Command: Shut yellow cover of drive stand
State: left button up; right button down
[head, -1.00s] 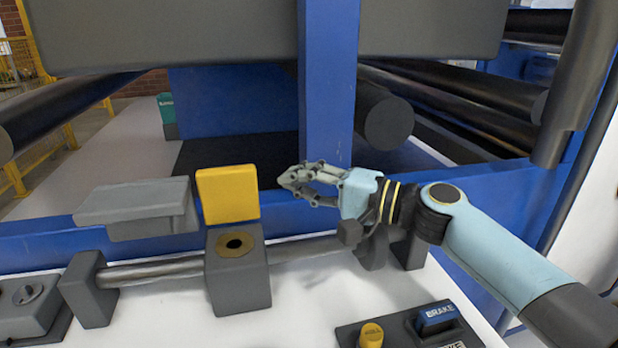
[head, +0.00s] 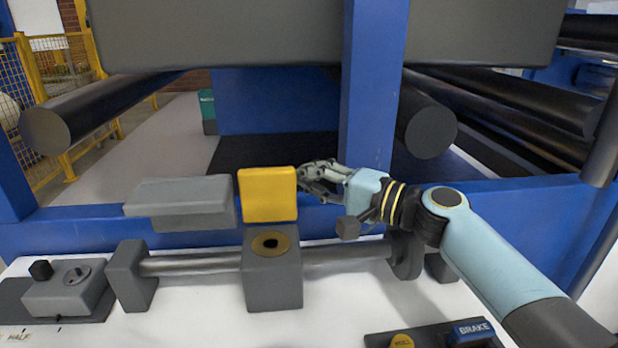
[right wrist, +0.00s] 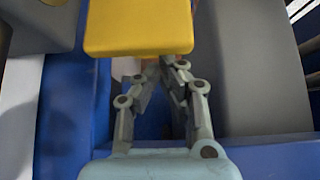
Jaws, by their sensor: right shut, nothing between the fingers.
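The yellow cover (head: 267,194) stands upright, open, at the back of the grey drive stand (head: 272,282). The stand's top shows a brass ring with a dark hole (head: 270,243). My right gripper (head: 303,178) is shut and empty, with its fingertips at the cover's right edge in the head view. Whether they touch it I cannot tell. My left gripper is not in view.
A grey block (head: 182,200) is left of the cover. A metal shaft (head: 190,262) runs along the white table beside the stand. A blue post (head: 370,90) rises behind my right gripper. A BRAKE switch (head: 472,331) is at the front right.

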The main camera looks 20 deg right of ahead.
aim_at(286, 189)
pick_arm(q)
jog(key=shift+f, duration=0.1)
pick_arm(e)
jog(key=shift+s+r, duration=0.1)
jog(key=shift+s, duration=0.2)
jog(key=shift+n+t+y, duration=0.3)
jog(key=shift+n+t, duration=0.1)
jog(key=shift+n, duration=0.2)
jog(key=s+b, duration=0.1)
jog(key=b, duration=0.1)
jog(key=s+b, duration=0.2)
jog(key=b, duration=0.1)
jog(key=s+a+b, duration=0.1)
jog(key=s+b, duration=0.1)
jog(key=shift+s+a+f, duration=0.1)
jog(key=shift+s+f, duration=0.1)
jog(key=shift+f, duration=0.15)
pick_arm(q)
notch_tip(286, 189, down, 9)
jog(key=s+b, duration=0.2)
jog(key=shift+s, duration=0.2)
pick_arm(e)
jog(key=shift+s+a+f, duration=0.15)
jog(key=shift+s+f, duration=0.35)
jog(key=shift+s, duration=0.4)
jog(key=v, duration=1.2)
